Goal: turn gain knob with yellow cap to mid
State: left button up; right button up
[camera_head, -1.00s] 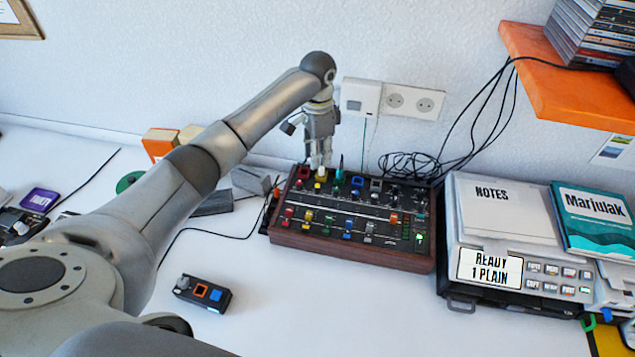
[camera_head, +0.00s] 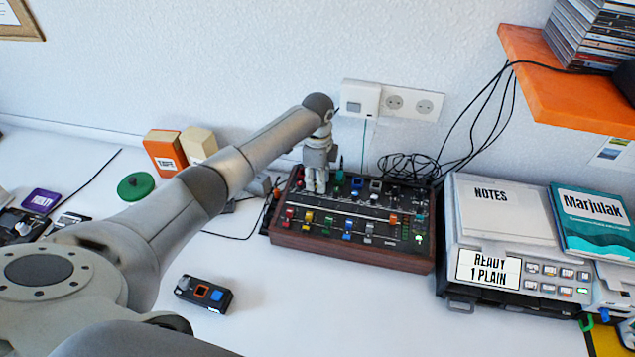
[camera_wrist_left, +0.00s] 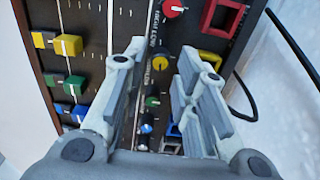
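The control panel (camera_head: 352,250) is a dark, wood-sided box on the white desk. The gain knob with the yellow cap (camera_wrist_left: 160,63) shows in the left wrist view, in a row between a red knob (camera_wrist_left: 172,8) and a green knob (camera_wrist_left: 152,101). My left gripper (camera_head: 316,190) points down at the panel's back left and hides this knob in the head view. In the left wrist view its two fingers (camera_wrist_left: 162,52) are apart, one on each side of the yellow cap, with gaps visible. The right gripper is out of view.
Square red (camera_wrist_left: 222,15) and yellow (camera_wrist_left: 210,58) buttons lie close to the right finger. Slider caps, including a yellow one (camera_wrist_left: 68,45), stand left of the fingers. A printer-like device (camera_head: 510,270) stands right of the panel.

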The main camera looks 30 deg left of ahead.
pick_arm(q)
jog(key=shift+f, duration=1.2)
grip_shut()
jog(key=shift+r+n+p, duration=0.25)
jog(key=shift+n+p, duration=0.75)
jog(key=shift+f+n, duration=0.2)
jog(key=shift+n, duration=0.4)
grip_release()
